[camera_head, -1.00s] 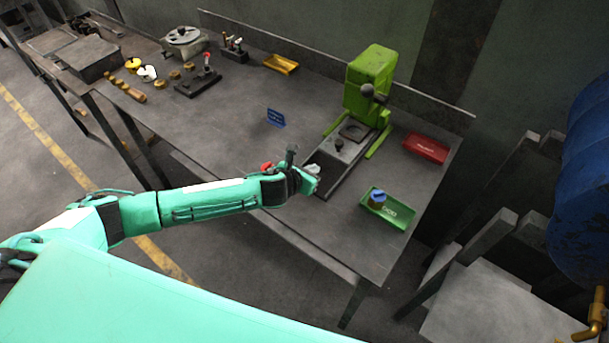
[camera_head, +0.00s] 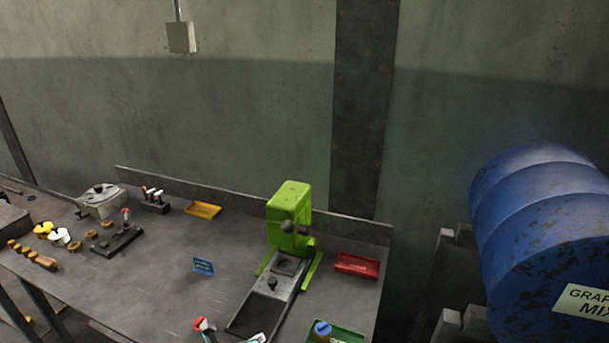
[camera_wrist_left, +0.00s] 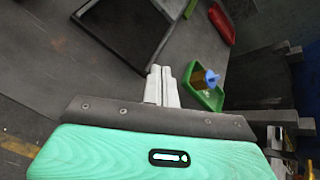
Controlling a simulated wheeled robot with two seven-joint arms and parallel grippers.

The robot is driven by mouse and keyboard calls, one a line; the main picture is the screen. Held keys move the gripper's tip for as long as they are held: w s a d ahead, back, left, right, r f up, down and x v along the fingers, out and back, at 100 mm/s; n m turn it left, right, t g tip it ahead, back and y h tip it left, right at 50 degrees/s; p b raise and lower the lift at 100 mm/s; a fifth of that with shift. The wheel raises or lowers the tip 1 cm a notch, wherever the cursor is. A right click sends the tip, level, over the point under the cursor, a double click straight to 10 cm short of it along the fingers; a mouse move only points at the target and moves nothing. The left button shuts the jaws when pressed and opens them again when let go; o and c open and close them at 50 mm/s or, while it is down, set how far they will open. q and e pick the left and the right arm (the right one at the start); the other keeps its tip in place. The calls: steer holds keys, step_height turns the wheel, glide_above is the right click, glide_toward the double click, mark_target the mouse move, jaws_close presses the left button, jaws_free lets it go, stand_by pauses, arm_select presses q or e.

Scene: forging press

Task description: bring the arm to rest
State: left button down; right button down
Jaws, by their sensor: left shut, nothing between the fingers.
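My left gripper (camera_wrist_left: 162,86) shows in the left wrist view with its two pale fingers together and nothing between them. In the head view only small parts of my left wrist show at the bottom edge, in front of the press. The green press (camera_head: 289,215) stands on the table with its dark base plate (camera_head: 246,322) reaching towards me. In the wrist view the dark plate (camera_wrist_left: 125,32) lies beyond the fingers, apart from them. My right gripper is in neither view.
A green tray (camera_head: 350,336) holding a blue-topped brass piece (camera_head: 322,328) lies right of the base plate. A red tray (camera_head: 357,264), a blue sign (camera_head: 203,266) and a yellow tray (camera_head: 203,210) are on the table (camera_head: 160,285).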

arm_select(q)
steer(key=s+n, duration=0.1)
steer(key=n, duration=0.1)
steer(key=s+d+n, duration=0.1)
steer(key=s+n, duration=0.2)
steer(key=n, duration=0.1)
steer(key=shift+s+d+r+g+y, duration=0.25)
steer(key=shift+s+r+g+y, duration=0.05)
steer(key=shift+s+g, duration=0.1)
steer(key=s+a+n+g+y, duration=0.15)
steer(key=s+a+n, duration=0.25)
steer(key=s+n, duration=0.4)
steer(key=s+a+f+n+g+y, duration=0.1)
steer(key=s+a+n+g, duration=0.25)
steer(key=s+n, duration=0.45)
steer(key=s+a+n+g+y, duration=0.1)
steer(key=s+a+n, duration=0.4)
steer(key=s+n, duration=0.3)
step_height(320, 180, down, 33)
steer(key=g, duration=0.2)
steer(key=s+a+f+g, duration=0.1)
steer(key=s+a+f, duration=0.2)
steer(key=s+f, duration=1.4)
steer(key=shift+s+f+n, duration=0.3)
steer(key=shift+s+f, duration=0.05)
steer(key=shift+s, duration=0.55)
